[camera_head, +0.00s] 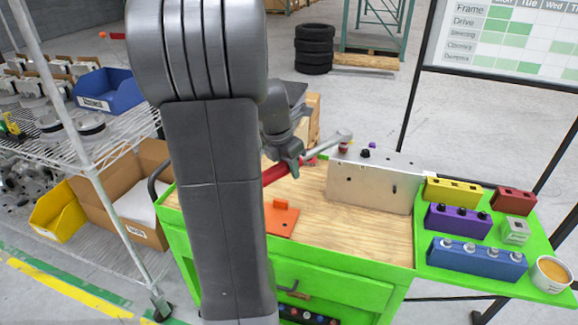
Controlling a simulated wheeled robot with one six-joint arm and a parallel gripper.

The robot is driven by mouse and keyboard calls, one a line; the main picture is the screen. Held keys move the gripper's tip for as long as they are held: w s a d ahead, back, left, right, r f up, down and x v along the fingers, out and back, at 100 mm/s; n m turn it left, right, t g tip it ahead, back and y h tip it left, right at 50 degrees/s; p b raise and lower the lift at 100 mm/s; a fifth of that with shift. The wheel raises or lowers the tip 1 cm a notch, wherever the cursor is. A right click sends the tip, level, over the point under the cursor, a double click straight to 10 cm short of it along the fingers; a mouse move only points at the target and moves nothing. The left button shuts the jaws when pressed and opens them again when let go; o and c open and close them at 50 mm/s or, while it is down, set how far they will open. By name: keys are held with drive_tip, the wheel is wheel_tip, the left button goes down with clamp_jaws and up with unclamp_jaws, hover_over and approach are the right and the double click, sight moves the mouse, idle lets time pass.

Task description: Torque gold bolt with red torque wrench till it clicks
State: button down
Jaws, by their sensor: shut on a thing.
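The red torque wrench has a red handle (275,173) and a grey shaft that slants up to the right, to a ratchet head (344,134). My gripper (293,166) is shut on the wrench near where the handle meets the shaft. The chassis fixture (370,190) is a grey metal block on the wooden bench top. The wrench head is over the fixture's left end, above a dark reddish piece (343,148). I cannot tell if it is seated there. A black bolt (365,153) and a purple bolt (372,145) stand nearby. No gold bolt can be made out.
An orange holder (282,218) lies on the bench left of the fixture. Yellow (452,191), purple (458,222) and blue (476,258) bolt racks stand on the green side shelf (432,288). A round cup (551,274) is at its right corner. My arm hides much of the bench's left.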

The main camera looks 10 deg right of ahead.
drive_tip(key=shift+w+a, duration=0.1)
drive_tip(key=shift+w, duration=0.05)
drive_tip(key=shift+w+a+m+p, duration=0.25)
drive_tip(key=shift+w+m+p, duration=0.15)
drive_tip(key=shift+w, duration=0.15)
drive_tip(key=shift+w+a, duration=0.1)
drive_tip(key=shift+w, duration=0.1)
idle(0.5)
drive_tip(key=shift+w+r+p, duration=0.1)
drive_tip(key=shift+r+p, duration=1)
drive_tip(key=shift+p, duration=0.05)
idle(0.4)
drive_tip(key=p+v, duration=0.3)
drive_tip(key=d+p+v, duration=0.1)
drive_tip(key=shift+w+r+p, duration=0.2)
drive_tip(key=shift+r+p, duration=0.1)
drive_tip(key=shift+r, duration=0.2)
drive_tip(key=shift+f, duration=0.1)
